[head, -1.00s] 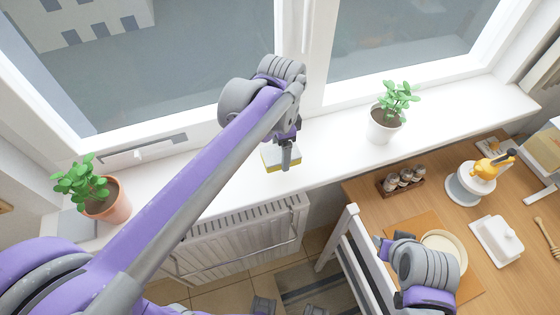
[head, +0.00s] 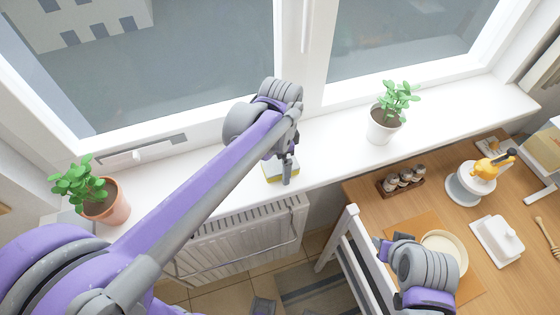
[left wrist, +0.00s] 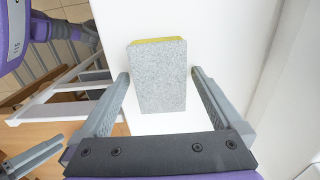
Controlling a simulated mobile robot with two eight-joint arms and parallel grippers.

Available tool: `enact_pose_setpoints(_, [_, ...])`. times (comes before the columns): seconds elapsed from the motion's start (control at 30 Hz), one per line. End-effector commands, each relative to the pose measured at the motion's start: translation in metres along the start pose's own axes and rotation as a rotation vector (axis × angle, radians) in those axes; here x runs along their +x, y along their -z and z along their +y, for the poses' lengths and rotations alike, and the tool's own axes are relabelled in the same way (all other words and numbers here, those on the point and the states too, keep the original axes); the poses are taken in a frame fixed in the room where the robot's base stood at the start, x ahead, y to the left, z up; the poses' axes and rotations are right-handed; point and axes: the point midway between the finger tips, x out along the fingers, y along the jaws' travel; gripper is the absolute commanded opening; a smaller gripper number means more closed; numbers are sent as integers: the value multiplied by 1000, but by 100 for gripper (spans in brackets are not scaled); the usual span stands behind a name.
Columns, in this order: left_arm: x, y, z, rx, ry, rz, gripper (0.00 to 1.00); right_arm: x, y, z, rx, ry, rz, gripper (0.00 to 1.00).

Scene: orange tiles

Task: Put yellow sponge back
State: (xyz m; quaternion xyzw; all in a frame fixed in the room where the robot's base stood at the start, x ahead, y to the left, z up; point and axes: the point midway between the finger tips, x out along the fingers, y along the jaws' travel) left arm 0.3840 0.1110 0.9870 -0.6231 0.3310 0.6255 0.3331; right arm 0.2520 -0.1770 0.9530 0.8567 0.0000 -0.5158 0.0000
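The yellow sponge (head: 282,173) is at the white windowsill, below the window's middle post, with a yellow side and a grey face. Whether the sponge touches the sill is unclear. My right arm shows at the lower right in the head view, but its fingers cannot be made out clearly.
A plant in a terracotta pot (head: 107,208) stands at the sill's left end, and a white-potted plant (head: 381,126) to the right. A radiator (head: 240,235) is below. The wooden table (head: 450,220) at right holds spice jars (head: 401,179), a bowl (head: 444,247) and a butter dish (head: 497,240).

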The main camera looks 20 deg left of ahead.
Motion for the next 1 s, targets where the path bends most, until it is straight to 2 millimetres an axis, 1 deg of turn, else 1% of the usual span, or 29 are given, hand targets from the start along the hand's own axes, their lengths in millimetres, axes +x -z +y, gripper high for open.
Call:
enact_pose_setpoints(0.17, [-4,0,0,0,0,0,100,-1,1,0,0,0,1,41])
enact_pose_setpoints(0.27, [-16,0,0,0,0,0,100,-1,1,0,0,0,1,41])
enact_pose_setpoints(0.37, [-34,0,0,0,0,0,100,-2,3,0,0,0,2,41])
enact_pose_setpoints(0.6, [-86,0,0,0,0,0,100,-4,5,0,0,0,5,41])
enact_pose_setpoints(0.7, [-102,0,0,0,0,0,100,-5,6,0,0,0,6,41])
enact_pose_setpoints(0.83, [-116,0,0,0,0,0,100,-6,6,0,0,0,6,41])
enact_pose_setpoints(1.0, [-121,0,0,0,0,0,100,-6,7,0,0,0,6,41])
